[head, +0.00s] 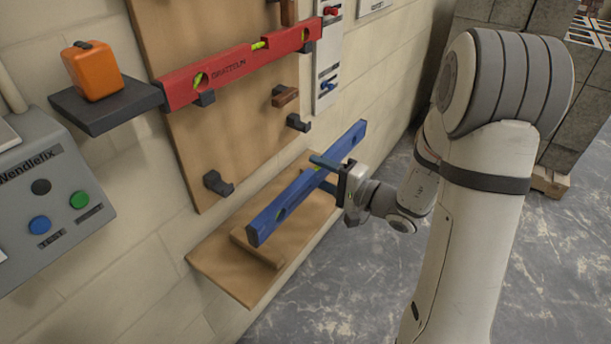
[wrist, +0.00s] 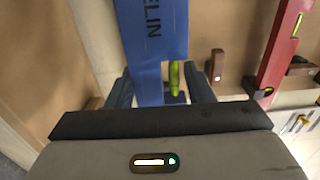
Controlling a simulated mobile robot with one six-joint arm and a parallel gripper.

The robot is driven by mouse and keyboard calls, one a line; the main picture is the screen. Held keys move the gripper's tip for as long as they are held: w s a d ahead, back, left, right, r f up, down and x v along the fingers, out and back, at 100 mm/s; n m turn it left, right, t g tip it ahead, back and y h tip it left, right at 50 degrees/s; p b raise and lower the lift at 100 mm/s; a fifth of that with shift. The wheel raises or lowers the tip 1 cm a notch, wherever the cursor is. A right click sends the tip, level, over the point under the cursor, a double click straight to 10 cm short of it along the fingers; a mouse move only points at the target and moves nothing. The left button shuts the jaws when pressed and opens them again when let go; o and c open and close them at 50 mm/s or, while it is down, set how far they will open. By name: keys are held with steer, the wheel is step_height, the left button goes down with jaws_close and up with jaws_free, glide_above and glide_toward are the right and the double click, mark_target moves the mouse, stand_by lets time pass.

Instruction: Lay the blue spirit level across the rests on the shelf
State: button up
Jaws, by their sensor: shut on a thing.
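The blue spirit level (head: 285,205) is a long bar, slanting from lower left to upper right in the head view. My gripper (head: 331,170) is shut on it right of its middle. In the wrist view the blue level (wrist: 150,35) runs up between the two fingers, with its green vial near them. The wooden shelf (head: 222,262) juts from the wall below the level. One wooden rest (head: 257,249) shows on the shelf under the level's near end. I cannot tell whether the level touches it. Any other rest is hidden behind the level and my gripper.
A red spirit level (head: 235,75) lies on dark hooks on the wooden wall board (head: 195,150). An empty dark hook (head: 217,184) sticks out near the shelf. An orange case (head: 92,70) stands on a dark ledge (head: 110,108). A grey control box (head: 45,190) is at left.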

steer(key=s+d+f+b, duration=0.5)
steer(key=d+f+b, duration=0.1)
steer(key=f+b, duration=0.4)
steer(key=shift+p+x, duration=1.1)
steer(key=shift+x, duration=3.3)
steer(key=shift+p+x, duration=0.8)
steer(key=shift+x, duration=1.5)
steer(key=shift+w+f, duration=0.2)
steer(key=shift+f, duration=0.15)
steer(key=shift+f+b, duration=0.7)
steer(key=shift+b, duration=0.45)
steer(key=o, duration=1.1)
